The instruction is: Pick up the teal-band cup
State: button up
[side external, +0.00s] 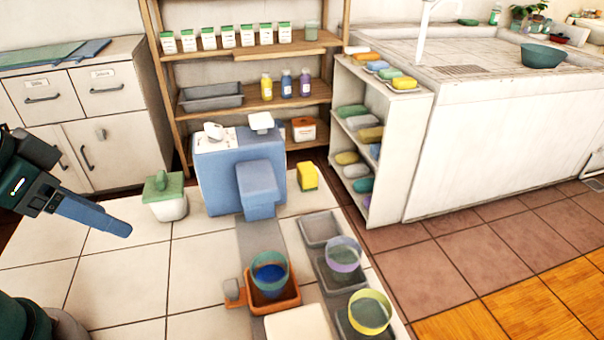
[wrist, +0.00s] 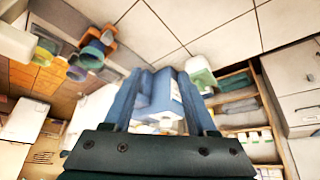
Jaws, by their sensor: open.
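The teal-band cup (side external: 284,273) is clear with a teal rim and dark blue contents. It stands in an orange tray (side external: 291,302) at the lower middle of the side view. In the wrist view the teal-band cup (wrist: 92,53) shows at the upper left, outside my fingers. My gripper (side external: 122,229) is at the far left of the side view, well apart from the cup. In the wrist view my blue fingers (wrist: 163,76) are spread, with nothing held between them.
A lavender-band cup (side external: 343,253) and a yellow-green-band cup (side external: 370,313) stand in grey trays right of the teal-band cup. A blue machine (side external: 220,176), a green-lidded container (side external: 166,203) and a yellow sponge (side external: 308,177) stand behind. Pale tiles between gripper and orange tray are clear.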

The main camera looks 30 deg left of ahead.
jog(key=o, duration=0.7)
jog(key=shift+c, duration=0.2)
jog(key=shift+r, duration=0.1)
